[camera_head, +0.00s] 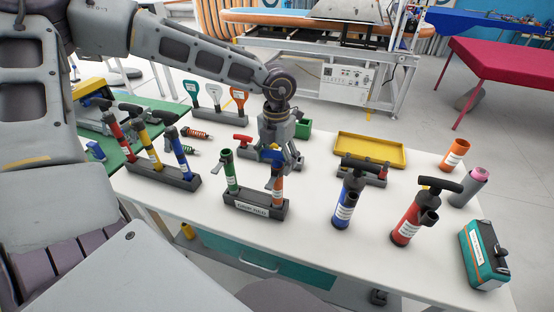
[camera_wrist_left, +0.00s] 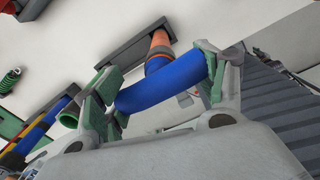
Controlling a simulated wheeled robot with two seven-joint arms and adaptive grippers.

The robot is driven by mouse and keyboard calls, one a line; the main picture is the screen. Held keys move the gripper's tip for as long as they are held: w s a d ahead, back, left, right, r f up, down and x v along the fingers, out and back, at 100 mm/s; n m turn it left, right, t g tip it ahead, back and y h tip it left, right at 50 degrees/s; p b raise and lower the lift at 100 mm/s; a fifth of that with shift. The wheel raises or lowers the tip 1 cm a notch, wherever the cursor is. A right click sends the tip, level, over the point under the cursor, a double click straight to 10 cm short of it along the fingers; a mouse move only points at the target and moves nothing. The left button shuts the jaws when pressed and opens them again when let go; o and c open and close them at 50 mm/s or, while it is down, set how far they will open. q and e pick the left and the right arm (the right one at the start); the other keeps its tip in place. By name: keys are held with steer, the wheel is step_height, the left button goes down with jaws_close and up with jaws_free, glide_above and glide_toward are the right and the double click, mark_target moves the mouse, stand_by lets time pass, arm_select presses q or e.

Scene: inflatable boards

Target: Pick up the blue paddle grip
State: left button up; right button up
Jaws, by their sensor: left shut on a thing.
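The blue paddle grip (camera_head: 262,154) shows partly behind my left gripper (camera_head: 282,164) in the head view. In the left wrist view the blue grip (camera_wrist_left: 160,86) lies crosswise between the fingers, and my left gripper (camera_wrist_left: 160,88) is shut on it with a green-padded finger at each end. The gripper points down over the white table. The head view does not clearly tell whether the grip is clear of its dark holder. My right gripper is not in view.
A dark rack with a green tube (camera_head: 230,172) and an orange tube (camera_head: 278,186) stands just in front. A red grip (camera_head: 242,139) is left of the gripper. A yellow tray (camera_head: 370,150), blue pump (camera_head: 347,198) and red pump (camera_head: 410,222) stand to the right.

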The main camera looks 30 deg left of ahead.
arm_select(q)
steer(key=shift+r, duration=0.1)
steer(key=shift+w+r, duration=0.1)
steer(key=shift+r, duration=0.65)
step_height(320, 180, up, 26)
steer(key=b, duration=0.1)
steer(key=shift+r, duration=0.15)
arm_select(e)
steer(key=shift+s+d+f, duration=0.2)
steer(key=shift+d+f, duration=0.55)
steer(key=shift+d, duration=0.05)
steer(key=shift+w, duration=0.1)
